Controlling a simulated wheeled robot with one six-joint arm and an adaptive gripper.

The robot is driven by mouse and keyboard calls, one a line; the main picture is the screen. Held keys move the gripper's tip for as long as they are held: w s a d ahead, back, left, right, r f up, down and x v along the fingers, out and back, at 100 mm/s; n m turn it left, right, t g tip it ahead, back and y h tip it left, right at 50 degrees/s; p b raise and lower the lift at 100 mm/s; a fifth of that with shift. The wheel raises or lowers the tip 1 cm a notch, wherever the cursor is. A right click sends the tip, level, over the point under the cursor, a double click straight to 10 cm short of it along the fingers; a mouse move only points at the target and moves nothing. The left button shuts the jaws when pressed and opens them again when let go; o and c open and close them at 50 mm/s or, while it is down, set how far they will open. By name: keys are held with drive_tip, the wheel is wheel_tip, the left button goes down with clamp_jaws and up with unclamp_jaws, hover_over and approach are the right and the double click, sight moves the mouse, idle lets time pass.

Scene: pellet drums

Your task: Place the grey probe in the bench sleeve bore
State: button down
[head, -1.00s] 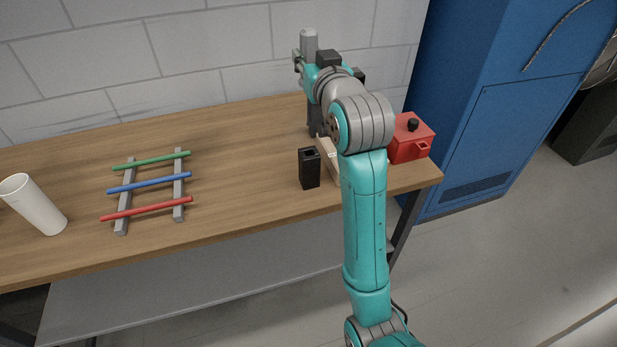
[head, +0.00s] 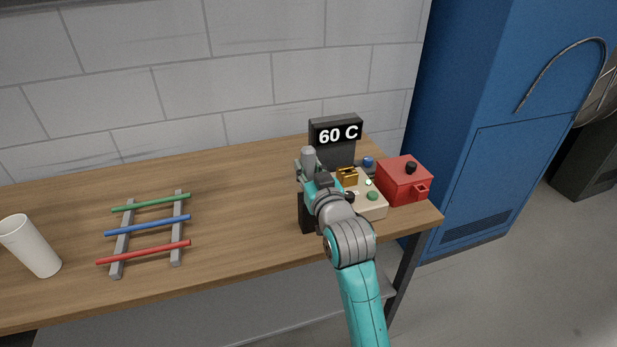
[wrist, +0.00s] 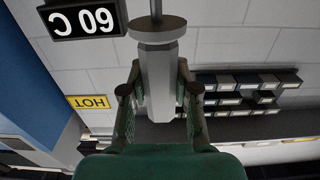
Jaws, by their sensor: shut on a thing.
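My gripper (head: 308,178) is shut on the grey probe (head: 308,156), whose thick grey end sticks up above the jaws in the head view. In the wrist view both fingers (wrist: 158,98) clasp the probe's pale body (wrist: 157,75), with a round flange and thin rod beyond. A black upright block (head: 305,215) stands just below my gripper, partly hidden by my arm; its top opening is covered. Beside it is a beige unit (head: 372,207) with a small brass block (head: 347,176). I cannot tell whether the probe touches the black block.
A "60 C" display (head: 338,133) stands behind my gripper. A red box (head: 404,181) with a black knob sits at the bench's right end, near a blue cabinet (head: 470,120). A rack of coloured rods (head: 148,225) and a white cup (head: 30,247) stand left. The bench between is clear.

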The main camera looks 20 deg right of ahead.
sight(309, 179)
drive_tip(key=shift+f, duration=1.5)
drive_tip(key=c, duration=0.9)
unclamp_jaws()
drive_tip(key=shift+o, duration=0.2)
drive_tip(key=shift+f, duration=0.1)
drive_tip(key=s, duration=1)
drive_tip(key=shift+s+a+r, duration=0.2)
drive_tip(key=shift+s+a, duration=0.1)
drive_tip(key=shift+s, duration=0.1)
